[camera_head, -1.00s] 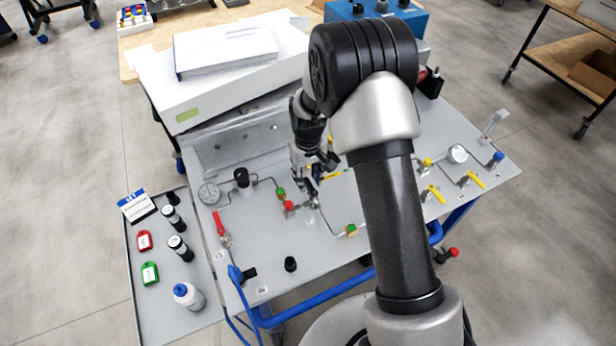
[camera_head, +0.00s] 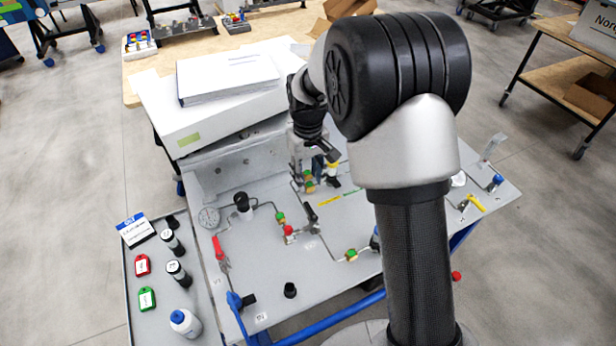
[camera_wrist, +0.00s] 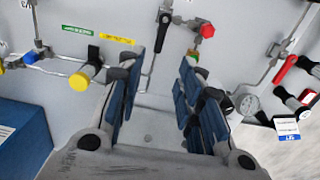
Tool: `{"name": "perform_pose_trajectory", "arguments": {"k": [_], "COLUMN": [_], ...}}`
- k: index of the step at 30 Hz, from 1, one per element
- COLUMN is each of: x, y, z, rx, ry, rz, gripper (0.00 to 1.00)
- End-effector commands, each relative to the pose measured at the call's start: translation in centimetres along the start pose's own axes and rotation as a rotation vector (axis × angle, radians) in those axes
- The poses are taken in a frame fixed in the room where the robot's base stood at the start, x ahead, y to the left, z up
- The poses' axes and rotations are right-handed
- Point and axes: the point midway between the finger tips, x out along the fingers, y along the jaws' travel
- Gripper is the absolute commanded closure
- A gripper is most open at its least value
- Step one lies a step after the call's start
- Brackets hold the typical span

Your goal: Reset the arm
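My gripper (camera_head: 318,166) is above the back part of the grey analyser panel (camera_head: 262,272), pointing down. In the wrist view my gripper (camera_wrist: 160,72) shows two blue-padded fingers spread apart with nothing between them. Below the gap are the bare panel and a black-handled valve (camera_wrist: 163,28). A yellow knob (camera_wrist: 80,80) is just left of the fingers and a red knob (camera_wrist: 207,31) lies beyond them. My arm covers much of the panel's right side in the head view.
A pressure gauge (camera_head: 208,217) and red-handled valve (camera_head: 220,250) are at the panel's left. A side tray holds a white bottle (camera_head: 185,323), dark vials, red and green tags. A white box (camera_head: 205,118) with a binder (camera_head: 228,78) stands behind.

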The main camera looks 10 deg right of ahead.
Motion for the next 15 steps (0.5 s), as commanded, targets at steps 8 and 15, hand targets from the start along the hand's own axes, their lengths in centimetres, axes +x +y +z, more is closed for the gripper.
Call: {"name": "perform_pose_trajectory", "arguments": {"k": [8,15], "x": [0.0,-3.9], "y": [0.0,0.0], "z": [0.0,1.6], "rx": [0.0,0.023], "ry": [0.0,0.04], "rz": [0.0,0.008], "gripper": [0.67,0.67]}}
